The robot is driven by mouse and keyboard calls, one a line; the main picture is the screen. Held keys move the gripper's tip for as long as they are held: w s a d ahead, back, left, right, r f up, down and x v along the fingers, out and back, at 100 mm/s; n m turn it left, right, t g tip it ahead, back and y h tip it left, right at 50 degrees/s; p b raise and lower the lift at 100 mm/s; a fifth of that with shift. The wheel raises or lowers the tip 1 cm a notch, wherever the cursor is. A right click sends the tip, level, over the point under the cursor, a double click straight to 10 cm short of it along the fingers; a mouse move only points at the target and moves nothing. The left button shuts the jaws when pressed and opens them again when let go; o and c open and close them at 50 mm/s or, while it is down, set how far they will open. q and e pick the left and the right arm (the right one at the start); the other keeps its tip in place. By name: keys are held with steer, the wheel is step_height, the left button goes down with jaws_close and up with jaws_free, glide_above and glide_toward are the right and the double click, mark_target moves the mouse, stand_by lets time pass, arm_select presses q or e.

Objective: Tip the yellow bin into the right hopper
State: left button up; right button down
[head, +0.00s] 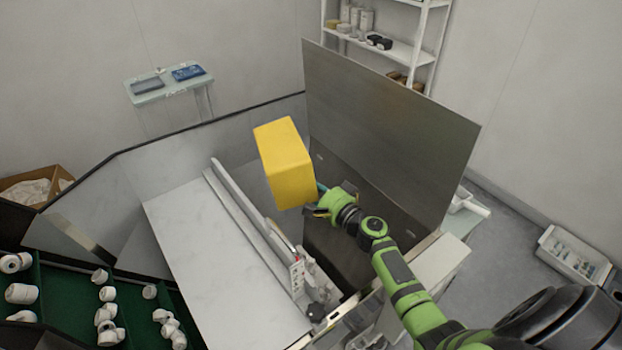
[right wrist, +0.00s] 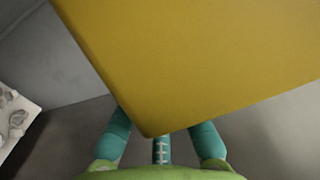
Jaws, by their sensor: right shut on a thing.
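The yellow bin (head: 284,160) is held in the air in the middle of the head view, over the inner left side of the right hopper (head: 390,140). It is tilted, with closed outer faces towards the camera; its opening and contents are hidden. My right gripper (head: 320,203) is shut on the bin at its lower right. In the right wrist view the bin (right wrist: 200,60) fills the upper part, with the teal fingers (right wrist: 162,138) at its lower edge. The hopper has a tall metal back panel and a dark inside, partly hidden by my arm. My left gripper is out of view.
A white sloped panel with a rail (head: 240,215) lies left of the hopper. Green trays (head: 60,315) with white parts are at lower left. A shelf (head: 400,50) stands behind, and a pale crate (head: 575,255) lies on the floor at right.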

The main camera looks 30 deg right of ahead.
steer(key=m+t+b, duration=0.1)
steer(key=m+b, duration=0.1)
steer(key=b, duration=0.1)
steer(key=m+t+b, duration=0.1)
steer(key=m+b, duration=0.1)
steer(key=f+m+b, duration=0.1)
steer(key=m+b, duration=0.1)
steer(key=b, duration=0.1)
steer(key=shift+w+a+m+t+h+b, duration=0.1)
steer(key=shift+a+m+t+h+b, duration=0.1)
steer(key=shift+m+t+h+b, duration=0.15)
stand_by(1.1)
